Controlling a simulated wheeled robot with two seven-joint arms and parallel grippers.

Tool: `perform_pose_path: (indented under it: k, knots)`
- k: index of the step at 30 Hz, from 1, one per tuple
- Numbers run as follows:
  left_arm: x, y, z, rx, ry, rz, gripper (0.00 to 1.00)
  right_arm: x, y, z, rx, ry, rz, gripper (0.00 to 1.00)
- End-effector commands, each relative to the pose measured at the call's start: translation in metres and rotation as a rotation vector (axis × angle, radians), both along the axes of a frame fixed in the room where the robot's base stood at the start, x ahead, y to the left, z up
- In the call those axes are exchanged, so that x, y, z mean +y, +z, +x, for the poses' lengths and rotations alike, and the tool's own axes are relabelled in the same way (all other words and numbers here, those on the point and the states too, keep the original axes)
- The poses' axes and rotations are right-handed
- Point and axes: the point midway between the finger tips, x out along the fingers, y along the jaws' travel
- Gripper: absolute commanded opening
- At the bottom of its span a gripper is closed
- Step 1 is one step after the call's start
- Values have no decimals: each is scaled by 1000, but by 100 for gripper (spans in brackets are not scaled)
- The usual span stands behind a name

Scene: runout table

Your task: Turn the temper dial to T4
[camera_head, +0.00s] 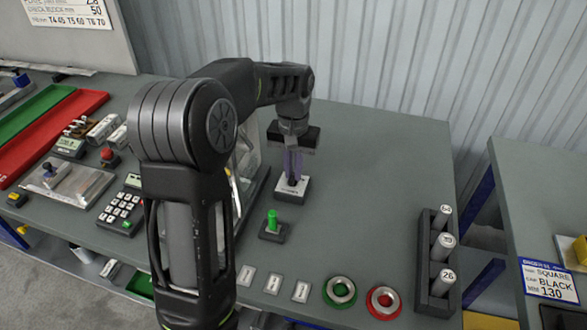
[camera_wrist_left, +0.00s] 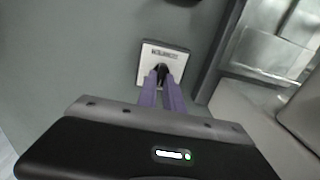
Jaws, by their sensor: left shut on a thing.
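The temper dial is a small box with a white top plate (camera_head: 289,194) and a dark knob, standing on the table in the middle of the head view. It also shows in the left wrist view as a white plate (camera_wrist_left: 150,65) with a dark label strip. My left gripper (camera_head: 292,180) points down over the dial. Its purple fingers (camera_wrist_left: 161,85) are shut on the dark knob (camera_wrist_left: 161,72). The fingers hide most of the knob, and the plate's marks are too small to read. My right gripper is not in view.
A green-topped device (camera_head: 271,222) stands just in front of the dial. Several white tiles, a green ring (camera_head: 339,292), a red ring (camera_head: 383,302) and a rack of numbered cylinders (camera_head: 437,255) line the front edge. A keypad (camera_head: 120,208) is at left.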

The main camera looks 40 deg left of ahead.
Motion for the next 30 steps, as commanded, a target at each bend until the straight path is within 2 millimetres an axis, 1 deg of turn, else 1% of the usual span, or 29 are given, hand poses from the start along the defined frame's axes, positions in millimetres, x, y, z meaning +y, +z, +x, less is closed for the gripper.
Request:
perform_pose_path:
  k: [11, 17, 23, 30]
  knots:
    - [0, 1, 0, -1, 3, 0, 0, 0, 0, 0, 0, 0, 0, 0]
    - [0, 1, 0, 0, 37, 0, 0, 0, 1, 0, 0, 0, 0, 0]
    - [1, 1, 0, -1, 125, 0, 0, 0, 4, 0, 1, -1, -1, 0]
    - [3, 2, -1, -2, 302, 1, 0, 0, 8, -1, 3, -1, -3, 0]
